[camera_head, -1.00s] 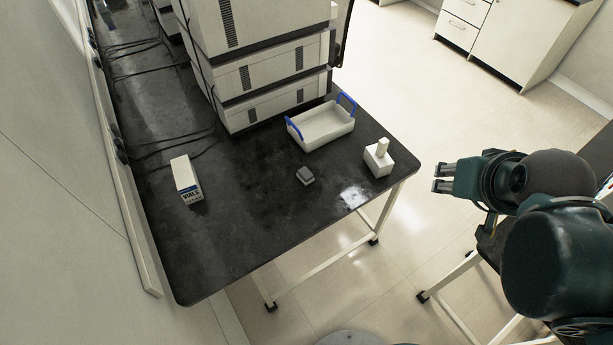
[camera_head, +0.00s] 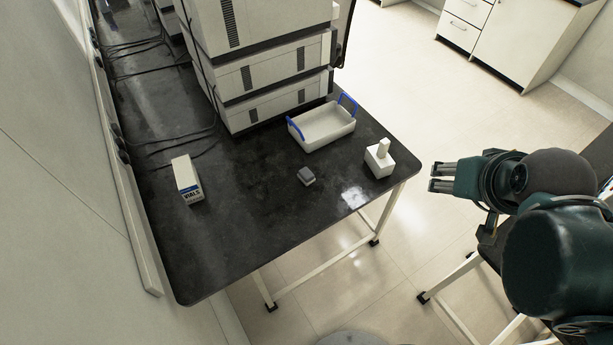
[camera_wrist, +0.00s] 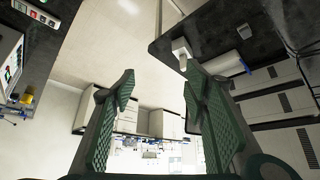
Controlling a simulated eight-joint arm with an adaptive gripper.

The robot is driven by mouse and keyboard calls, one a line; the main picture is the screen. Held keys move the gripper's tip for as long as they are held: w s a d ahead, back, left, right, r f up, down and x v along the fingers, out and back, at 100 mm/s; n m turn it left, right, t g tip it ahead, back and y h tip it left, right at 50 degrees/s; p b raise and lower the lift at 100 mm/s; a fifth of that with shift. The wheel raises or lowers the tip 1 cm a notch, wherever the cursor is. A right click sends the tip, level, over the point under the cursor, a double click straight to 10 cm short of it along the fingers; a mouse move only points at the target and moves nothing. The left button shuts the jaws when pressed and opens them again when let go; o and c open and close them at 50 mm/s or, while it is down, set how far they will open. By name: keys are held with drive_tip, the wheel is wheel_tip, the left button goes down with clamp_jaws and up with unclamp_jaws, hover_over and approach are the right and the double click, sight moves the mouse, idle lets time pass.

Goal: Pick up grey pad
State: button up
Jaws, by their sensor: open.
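The grey pad (camera_head: 306,176) is a small dark grey block lying on the black bench top (camera_head: 240,215), in front of the white tray in the head view. My gripper (camera_head: 434,177) is to the right of the bench, past its right edge and well apart from the pad. Its two fingers are spread with nothing between them. In the wrist view my gripper (camera_wrist: 162,110) shows both green ridged fingers apart.
A white tray with blue handles (camera_head: 325,128) and a white block with a knob (camera_head: 379,160) stand right of centre. A vials box (camera_head: 187,180) stands left. Stacked white instruments (camera_head: 270,75) fill the back. The bench front is clear.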

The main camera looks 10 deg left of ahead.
drive_tip(key=w, duration=0.1)
drive_tip(key=n+g+b, duration=0.7)
drive_tip(key=n, duration=0.3)
hover_over(307, 173)
drive_tip(key=f, duration=3)
drive_tip(key=shift+w+d, duration=0.1)
drive_tip(key=shift+d, duration=0.15)
drive_tip(key=shift+a+f, duration=0.4)
drive_tip(key=shift+f, duration=0.1)
drive_tip(key=shift+f, duration=0.1)
drive_tip(key=shift+f, duration=1.2)
